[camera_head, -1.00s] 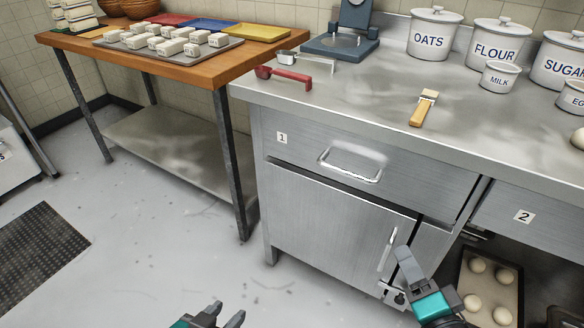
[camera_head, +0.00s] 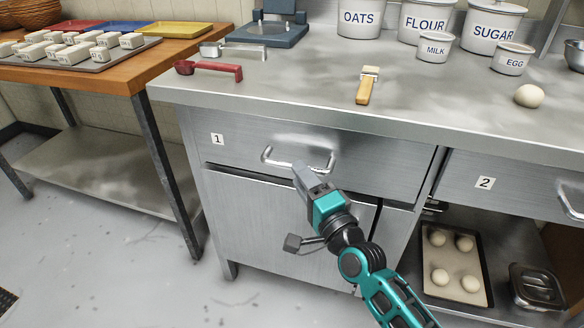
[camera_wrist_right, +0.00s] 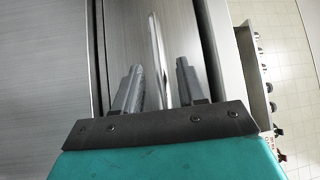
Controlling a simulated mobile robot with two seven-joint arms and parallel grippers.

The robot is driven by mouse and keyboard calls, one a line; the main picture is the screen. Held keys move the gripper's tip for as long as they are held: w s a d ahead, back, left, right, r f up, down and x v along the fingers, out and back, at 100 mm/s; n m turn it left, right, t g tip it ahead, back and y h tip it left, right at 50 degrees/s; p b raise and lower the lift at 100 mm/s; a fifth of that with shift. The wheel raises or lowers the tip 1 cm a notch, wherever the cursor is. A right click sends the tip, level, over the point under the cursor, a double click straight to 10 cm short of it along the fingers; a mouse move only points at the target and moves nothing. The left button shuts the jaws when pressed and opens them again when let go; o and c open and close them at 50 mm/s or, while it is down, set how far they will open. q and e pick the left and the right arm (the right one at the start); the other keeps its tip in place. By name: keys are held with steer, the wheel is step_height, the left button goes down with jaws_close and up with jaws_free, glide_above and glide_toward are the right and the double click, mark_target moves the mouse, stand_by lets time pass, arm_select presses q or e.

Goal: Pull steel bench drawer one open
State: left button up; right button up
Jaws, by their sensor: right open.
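The steel bench drawer one (camera_head: 375,168) is a brushed metal front with a "1" label (camera_head: 217,139) at its left. It looks shut, in line with the bench front. Its bright bar handle (camera_head: 267,155) sits near the middle of the front. My right gripper (camera_head: 303,174) is at the handle, just below its bar, and hides part of it. In the right wrist view my right gripper (camera_wrist_right: 158,80) is open, with the handle bar (camera_wrist_right: 157,50) showing between its two fingers. I cannot tell whether they touch it. My left gripper is not in view.
A cupboard door is below the drawer. Drawer two (camera_head: 500,184) is at right, above a dough tray (camera_head: 428,285) and a lidded metal tin (camera_head: 538,287). The benchtop (camera_head: 300,80) holds a brush (camera_head: 366,88), a red scoop (camera_head: 215,70) and canisters. A wooden table (camera_head: 115,78) stands left.

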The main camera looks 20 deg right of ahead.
steer(key=shift+x, duration=2.2)
jaws_close()
steer(key=shift+f, duration=0.1)
